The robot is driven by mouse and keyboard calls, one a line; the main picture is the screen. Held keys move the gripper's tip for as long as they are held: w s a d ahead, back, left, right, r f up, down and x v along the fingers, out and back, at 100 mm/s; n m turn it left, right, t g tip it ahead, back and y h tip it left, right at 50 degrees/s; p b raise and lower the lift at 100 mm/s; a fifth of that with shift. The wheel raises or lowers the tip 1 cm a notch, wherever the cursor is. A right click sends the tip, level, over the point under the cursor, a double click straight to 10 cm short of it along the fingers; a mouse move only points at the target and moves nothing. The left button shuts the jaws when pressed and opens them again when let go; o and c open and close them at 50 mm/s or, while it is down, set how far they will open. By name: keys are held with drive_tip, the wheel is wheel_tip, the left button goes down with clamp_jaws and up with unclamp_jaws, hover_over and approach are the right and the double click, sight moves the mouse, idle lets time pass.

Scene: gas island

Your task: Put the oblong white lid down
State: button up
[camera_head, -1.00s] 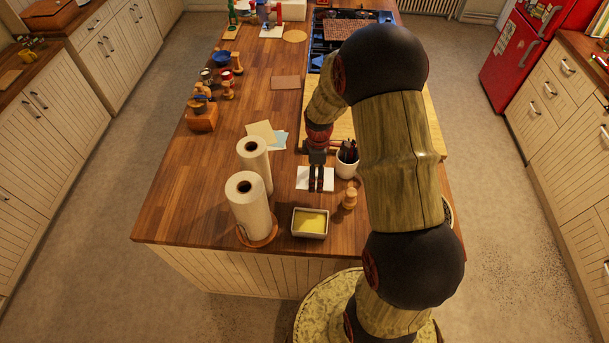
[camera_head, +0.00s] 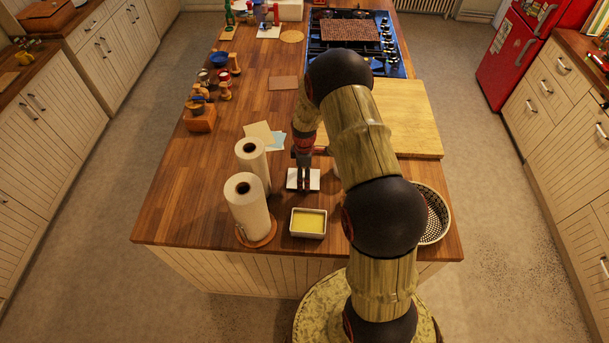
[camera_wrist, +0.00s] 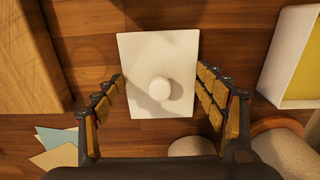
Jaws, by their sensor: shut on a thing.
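The oblong white lid (camera_head: 292,182) is a flat white rectangle with a round knob, seen in the middle of the wrist view (camera_wrist: 140,50). My gripper (camera_head: 303,184) is over it in the head view. In the wrist view its two fingers (camera_wrist: 160,80) stand at the lid's two long sides, with the knob between them, and are shut on the lid. The lid looks level and is over the wooden counter, behind the butter dish. I cannot tell whether it touches the counter.
A white dish with yellow contents (camera_head: 309,223) stands in front of the lid. Two paper towel rolls (camera_head: 247,208) stand at left, papers (camera_head: 262,135) behind. A cutting board (camera_head: 410,115) and a patterned bowl (camera_head: 435,215) are at right. Counter behind the papers is partly free.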

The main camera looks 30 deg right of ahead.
drive_tip(key=shift+f, duration=0.15)
drive_tip(key=o, duration=1.2)
drive_tip(key=shift+c, duration=0.2)
drive_tip(key=shift+o, duration=0.2)
